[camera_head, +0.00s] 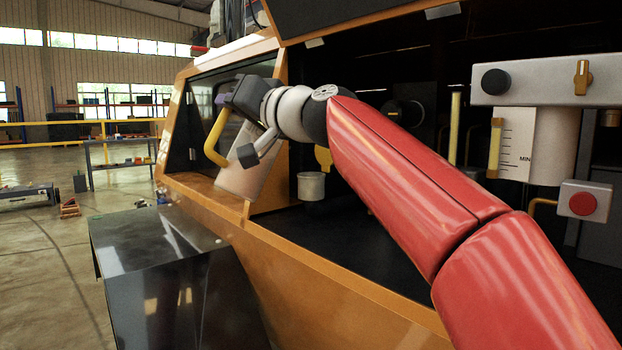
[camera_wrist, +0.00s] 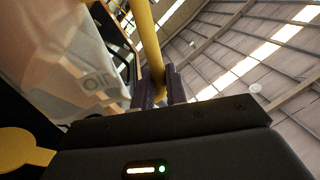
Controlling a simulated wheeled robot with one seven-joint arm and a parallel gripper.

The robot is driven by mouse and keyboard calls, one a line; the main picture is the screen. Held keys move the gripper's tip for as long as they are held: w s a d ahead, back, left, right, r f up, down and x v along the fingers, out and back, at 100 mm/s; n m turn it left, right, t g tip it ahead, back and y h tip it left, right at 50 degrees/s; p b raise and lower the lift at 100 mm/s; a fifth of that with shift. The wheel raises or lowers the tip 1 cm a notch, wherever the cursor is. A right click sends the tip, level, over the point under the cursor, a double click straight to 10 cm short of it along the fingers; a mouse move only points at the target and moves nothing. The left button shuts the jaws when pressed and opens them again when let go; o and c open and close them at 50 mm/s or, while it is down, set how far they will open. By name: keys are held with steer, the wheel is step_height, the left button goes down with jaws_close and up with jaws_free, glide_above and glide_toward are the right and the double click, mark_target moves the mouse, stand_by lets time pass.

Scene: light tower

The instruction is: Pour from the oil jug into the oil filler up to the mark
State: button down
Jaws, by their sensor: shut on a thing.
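The oil jug (camera_head: 243,172) is a pale, translucent container with a yellow handle (camera_head: 214,138), tilted in the head view in front of the cabinet's orange frame. The wrist view shows its side with the letters OIL (camera_wrist: 98,82). My gripper (camera_wrist: 160,86) is shut on the yellow handle. A small grey cup (camera_head: 311,186), probably the oil filler, is to the right of the jug, with a yellow flap (camera_head: 323,158) above it. The jug is apart from the cup. A white gauge plate (camera_head: 515,145) marked MIN stands far right, with a yellow level strip (camera_head: 494,148) beside it.
The orange cabinet edge (camera_head: 330,276) runs below the arm. A dark box (camera_head: 160,265) stands in front at the left. A white panel with knobs (camera_head: 535,82) and a red button (camera_head: 582,204) are at the right. Open floor lies far left.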

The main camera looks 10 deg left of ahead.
steer(key=s+a+f+n+b, duration=0.3)
steer(key=s+a+f+n, duration=0.1)
steer(key=n, duration=0.2)
step_height(320, 180, up, 6)
steer(key=p, duration=0.5)
steer(key=shift+d+n+g+h, duration=0.15)
steer(key=shift+n+g+h, duration=0.15)
steer(key=shift+g+h, duration=0.1)
